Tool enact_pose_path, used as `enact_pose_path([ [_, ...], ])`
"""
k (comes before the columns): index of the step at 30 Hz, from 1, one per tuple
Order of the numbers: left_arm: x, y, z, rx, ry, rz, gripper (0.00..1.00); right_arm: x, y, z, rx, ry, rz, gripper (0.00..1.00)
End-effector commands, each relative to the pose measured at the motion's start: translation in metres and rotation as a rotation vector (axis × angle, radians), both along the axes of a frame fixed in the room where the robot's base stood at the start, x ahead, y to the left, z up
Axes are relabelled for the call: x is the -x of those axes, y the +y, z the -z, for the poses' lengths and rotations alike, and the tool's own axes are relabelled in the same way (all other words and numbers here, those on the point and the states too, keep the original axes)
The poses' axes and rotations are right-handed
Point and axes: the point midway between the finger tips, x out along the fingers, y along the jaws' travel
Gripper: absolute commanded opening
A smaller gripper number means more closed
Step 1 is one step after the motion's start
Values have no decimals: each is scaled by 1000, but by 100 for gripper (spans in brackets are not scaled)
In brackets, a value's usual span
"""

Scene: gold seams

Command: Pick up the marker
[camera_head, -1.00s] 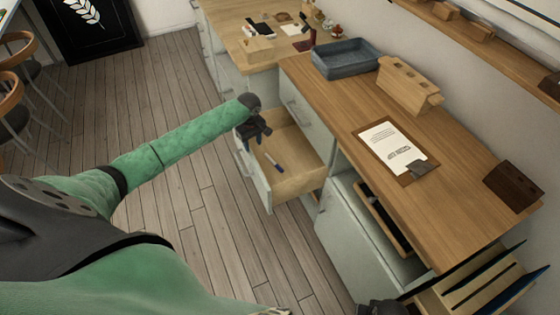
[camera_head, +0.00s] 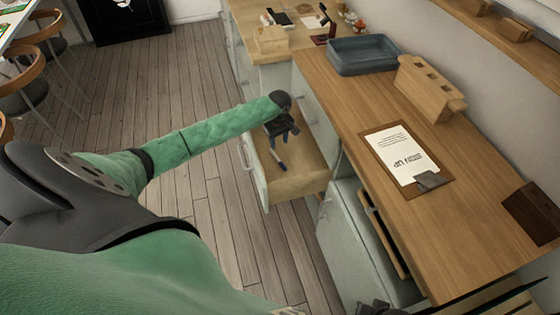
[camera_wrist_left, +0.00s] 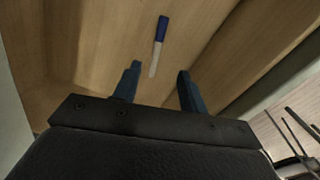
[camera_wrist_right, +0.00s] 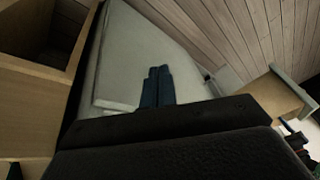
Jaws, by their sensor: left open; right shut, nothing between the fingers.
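The marker (camera_head: 279,160) lies on the floor of an open wooden drawer (camera_head: 300,183). It has a blue cap and a white body. In the left wrist view the marker (camera_wrist_left: 158,45) lies ahead of my left gripper, roughly in line with the gap between the fingers. My left gripper (camera_head: 279,137) is over the drawer, open and empty; its fingers (camera_wrist_left: 158,82) do not touch the marker. My right gripper (camera_wrist_right: 158,72) is shut and empty, in front of a pale cabinet panel. It is at the bottom edge of the head view.
The drawer's pale front (camera_head: 259,185) and its walls surround the marker. The wooden counter (camera_head: 345,110) above holds a grey-blue tray (camera_head: 362,57), a wooden block with holes (camera_head: 430,88) and a clipboard (camera_head: 408,160). A second open compartment (camera_head: 375,245) is nearer.

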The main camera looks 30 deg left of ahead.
Motion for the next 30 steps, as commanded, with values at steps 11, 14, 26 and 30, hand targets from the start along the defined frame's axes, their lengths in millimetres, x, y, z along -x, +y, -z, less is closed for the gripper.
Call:
enact_pose_path([
  [11,0,0,43,0,0,0,42,-1,33,-11,-96,-94,-28,0],
  [14,0,0,47,0,0,0,42,-1,35,-15,-101,-98,-29,0],
  [26,-3,1,84,0,1,-1,42,0,31,-19,-92,-91,-28,0],
  [30,-4,2,105,-1,2,-1,42,1,28,-21,-84,-82,-26,0],
])
